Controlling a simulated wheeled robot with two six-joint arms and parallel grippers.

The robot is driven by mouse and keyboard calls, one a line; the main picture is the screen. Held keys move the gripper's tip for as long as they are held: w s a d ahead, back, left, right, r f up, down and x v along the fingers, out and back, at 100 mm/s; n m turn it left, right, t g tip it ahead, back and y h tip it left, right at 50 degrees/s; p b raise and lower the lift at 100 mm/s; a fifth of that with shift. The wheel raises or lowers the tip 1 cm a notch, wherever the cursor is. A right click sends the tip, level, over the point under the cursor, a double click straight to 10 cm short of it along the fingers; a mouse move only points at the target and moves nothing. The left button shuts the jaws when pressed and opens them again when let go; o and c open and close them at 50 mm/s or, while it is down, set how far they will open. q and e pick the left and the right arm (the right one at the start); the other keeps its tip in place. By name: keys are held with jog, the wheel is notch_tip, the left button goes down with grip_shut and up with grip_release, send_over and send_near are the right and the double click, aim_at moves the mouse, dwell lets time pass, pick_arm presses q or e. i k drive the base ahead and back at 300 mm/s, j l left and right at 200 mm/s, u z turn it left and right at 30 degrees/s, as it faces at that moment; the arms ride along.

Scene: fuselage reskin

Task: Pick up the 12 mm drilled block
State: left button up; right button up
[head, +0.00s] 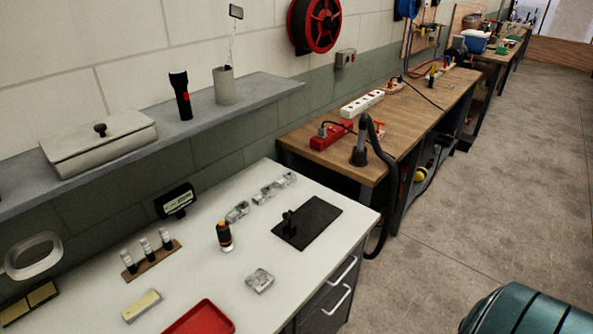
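Three small silvery metal blocks stand in a slanting row on the white workbench (190,262), near the wall: a left one (238,211), a middle one (262,195) and a right one (285,180). Another silvery block (260,280) lies alone nearer the front edge, right of the red tray. Holes and size marks are too small to read, so I cannot tell which block is the 12 mm drilled one. Neither of my grippers is in view.
A black mat (318,222) with a dark upright tool, a black-and-orange cylinder (224,236), a red tray (202,320), a brown rack (150,261) and a pale block (142,305) share the bench. A grey shelf (235,109) overhangs its back.

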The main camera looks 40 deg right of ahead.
aim_at(289, 177)
jog(key=z, duration=1.05)
jog(key=u, duration=0.65)
jog(key=i+l+u, duration=0.15)
jog(key=l+u, duration=0.25)
jog(key=l, duration=0.15)
jog(key=l+u, duration=0.35)
jog(key=l, duration=0.2)
jog(key=l+u, duration=0.4)
jog(key=l, duration=0.15)
